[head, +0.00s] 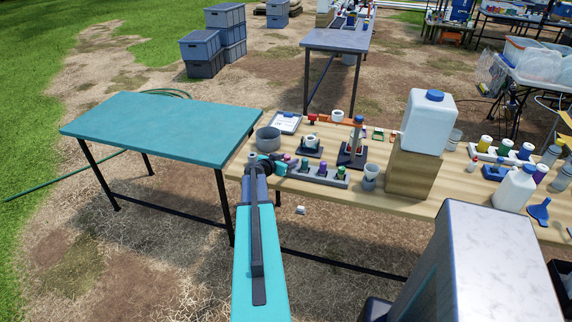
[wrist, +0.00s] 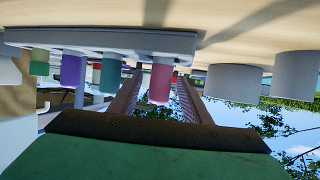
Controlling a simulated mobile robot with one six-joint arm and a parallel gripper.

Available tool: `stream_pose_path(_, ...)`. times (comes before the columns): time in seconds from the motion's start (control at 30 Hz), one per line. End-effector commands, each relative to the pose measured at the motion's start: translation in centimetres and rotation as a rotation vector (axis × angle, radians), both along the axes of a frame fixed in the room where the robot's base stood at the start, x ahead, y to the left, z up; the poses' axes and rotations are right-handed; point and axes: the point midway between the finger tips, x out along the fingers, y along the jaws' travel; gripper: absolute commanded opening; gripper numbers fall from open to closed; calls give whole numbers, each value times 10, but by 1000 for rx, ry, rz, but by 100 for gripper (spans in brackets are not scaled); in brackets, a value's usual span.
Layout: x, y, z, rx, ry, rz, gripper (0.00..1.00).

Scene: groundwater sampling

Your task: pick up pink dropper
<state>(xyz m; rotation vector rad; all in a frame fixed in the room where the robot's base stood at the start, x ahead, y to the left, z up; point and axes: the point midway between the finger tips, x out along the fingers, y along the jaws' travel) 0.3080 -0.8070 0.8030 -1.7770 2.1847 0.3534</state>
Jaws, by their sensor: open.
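The pink dropper (wrist: 160,82) stands in a pale rack (wrist: 100,40), which looks upside down in the wrist view. It shows between the two fingers of my open gripper (wrist: 158,98); I cannot tell whether either finger touches it. In the head view the pink dropper (head: 287,158) is small at the left end of the rack (head: 318,177), with my gripper (head: 277,167) right beside it at the table's near edge.
A teal dropper (wrist: 113,75), a purple dropper (wrist: 72,70) and a green dropper (wrist: 38,62) share the rack. A grey round container (head: 268,139) stands behind my gripper. A large white jug (head: 428,120) sits on a wooden block to the right. The teal table (head: 160,125) is bare.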

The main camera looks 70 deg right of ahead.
Motion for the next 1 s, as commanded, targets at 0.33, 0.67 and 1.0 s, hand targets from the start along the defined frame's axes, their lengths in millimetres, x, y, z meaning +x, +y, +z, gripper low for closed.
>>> stream_pose_path(0.33,-6,-27,-11,1,-1,-1,44)
stream_pose_path(0.67,-8,-31,-15,0,-1,0,44)
stream_pose_path(1.0,-8,-31,-14,0,-1,0,44)
